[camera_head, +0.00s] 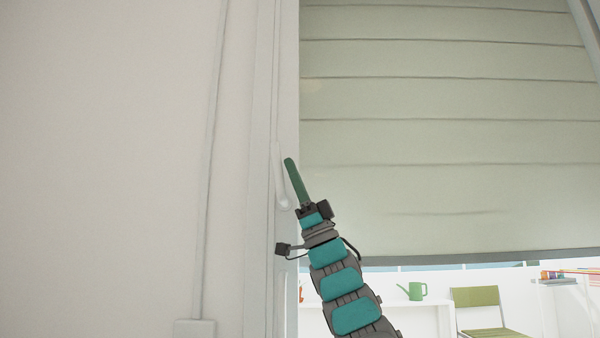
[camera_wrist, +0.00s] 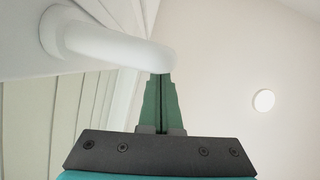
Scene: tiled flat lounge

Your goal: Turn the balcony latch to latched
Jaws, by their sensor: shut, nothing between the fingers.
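The balcony latch (camera_head: 281,180) is a white lever handle on the white door frame. In the head view its lever stands nearly upright, with the rounded pivot end at the bottom. In the wrist view the latch (camera_wrist: 105,45) is large, its round base at upper left and its lever reaching right across the fingertips. My gripper (camera_head: 289,161) has green fingers and is just right of the lever in the head view. In the wrist view my gripper (camera_wrist: 160,78) is shut and empty, its tips partly hidden behind the lever. I cannot tell whether they touch it.
A pale blind (camera_head: 440,120) hangs over the opening at right. Plain wall (camera_head: 110,150) fills the left. A white disc (camera_wrist: 263,100) is on a pale surface.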

